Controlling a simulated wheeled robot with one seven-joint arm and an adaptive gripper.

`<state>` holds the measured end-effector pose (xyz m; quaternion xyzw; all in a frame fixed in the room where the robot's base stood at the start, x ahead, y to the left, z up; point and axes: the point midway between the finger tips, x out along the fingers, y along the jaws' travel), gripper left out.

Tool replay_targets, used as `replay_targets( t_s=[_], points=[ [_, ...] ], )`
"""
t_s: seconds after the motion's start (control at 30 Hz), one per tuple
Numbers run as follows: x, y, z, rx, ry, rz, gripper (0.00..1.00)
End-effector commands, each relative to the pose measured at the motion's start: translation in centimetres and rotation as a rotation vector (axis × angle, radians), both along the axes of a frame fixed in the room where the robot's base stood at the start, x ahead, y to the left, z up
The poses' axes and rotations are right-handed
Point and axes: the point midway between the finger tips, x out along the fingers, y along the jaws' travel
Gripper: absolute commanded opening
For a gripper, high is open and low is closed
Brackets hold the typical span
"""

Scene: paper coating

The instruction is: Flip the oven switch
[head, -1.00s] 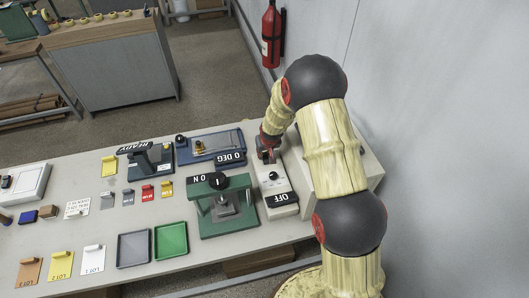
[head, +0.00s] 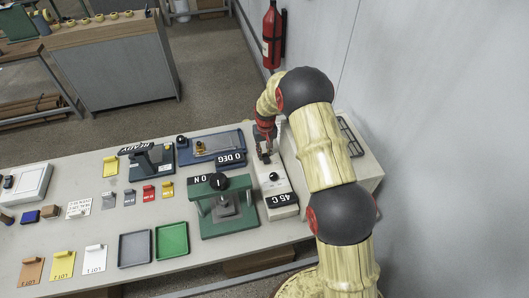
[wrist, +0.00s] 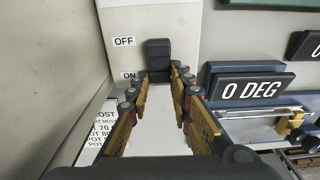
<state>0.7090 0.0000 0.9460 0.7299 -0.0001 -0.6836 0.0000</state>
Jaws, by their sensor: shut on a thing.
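The black display (head: 282,199) on that box's near end reads 45 C.
A pale cabinet with a dark grille (head: 349,138) stands right of the control box. Trays and coloured cards fill the bench further left.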

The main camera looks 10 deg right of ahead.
Motion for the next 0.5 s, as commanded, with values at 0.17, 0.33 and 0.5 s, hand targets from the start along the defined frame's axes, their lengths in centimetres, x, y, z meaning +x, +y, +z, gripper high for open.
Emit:
replay_targets(
  t_s=[0.17, 0.33, 0.5],
  points=[
    [0.03, 0.0, 0.0, 0.0, -0.002, 0.001, 0.0],
    [0.03, 0.0, 0.01, 0.0, -0.002, 0.001, 0.28],
    [0.02, 0.0, 0.02, 0.0, -0.002, 0.0, 0.38]
  ],
)
